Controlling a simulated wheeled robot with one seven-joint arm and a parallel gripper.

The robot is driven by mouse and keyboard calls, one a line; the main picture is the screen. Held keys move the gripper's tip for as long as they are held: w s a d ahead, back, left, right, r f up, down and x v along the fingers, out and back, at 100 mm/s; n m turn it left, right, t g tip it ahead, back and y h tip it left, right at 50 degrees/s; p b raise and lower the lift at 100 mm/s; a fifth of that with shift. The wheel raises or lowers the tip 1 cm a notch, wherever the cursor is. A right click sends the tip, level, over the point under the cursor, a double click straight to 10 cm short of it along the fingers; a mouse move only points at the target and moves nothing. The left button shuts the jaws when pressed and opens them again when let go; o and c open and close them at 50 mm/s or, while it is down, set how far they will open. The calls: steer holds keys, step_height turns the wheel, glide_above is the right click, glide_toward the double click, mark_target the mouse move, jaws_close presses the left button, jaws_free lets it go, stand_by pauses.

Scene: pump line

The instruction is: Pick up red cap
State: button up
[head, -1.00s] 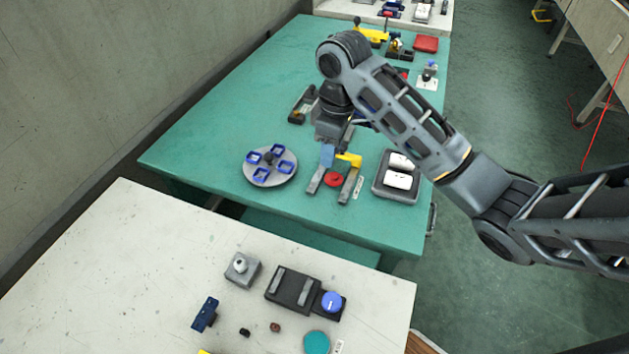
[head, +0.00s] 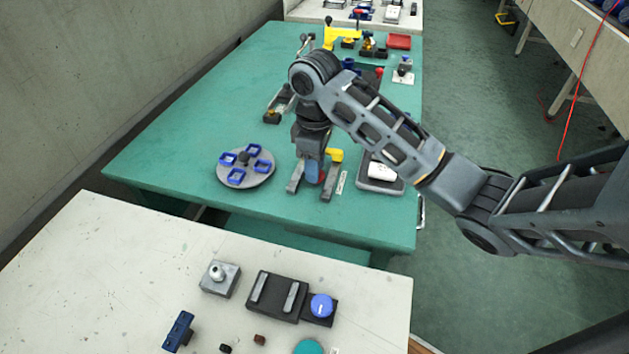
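The red cap (head: 322,177) is on the green table (head: 140,167), mostly hidden behind my gripper. Only a small red patch of it shows. My gripper (head: 311,190) points down over the front part of the green table. Its two fingers are apart, one to the left of the cap and one to the right. The gap between the fingertips looks empty at the front, and I cannot tell whether either finger touches the cap.
A grey round plate with blue square holders (head: 231,164) is left of my gripper. A yellow part (head: 336,155) stands close behind the right finger. A grey tray with white pieces (head: 378,186) is to the right. A white table (head: 90,260) with several parts is nearer.

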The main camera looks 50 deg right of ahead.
steer(key=shift+f, duration=0.1)
steer(key=shift+c, duration=0.3)
stand_by(0.5)
jaws_close()
steer(key=shift+r+p, duration=0.75)
steer(key=shift+p, duration=0.2)
stand_by(0.4)
steer(key=shift+r+p, duration=2.15)
steer(key=shift+p, duration=0.1)
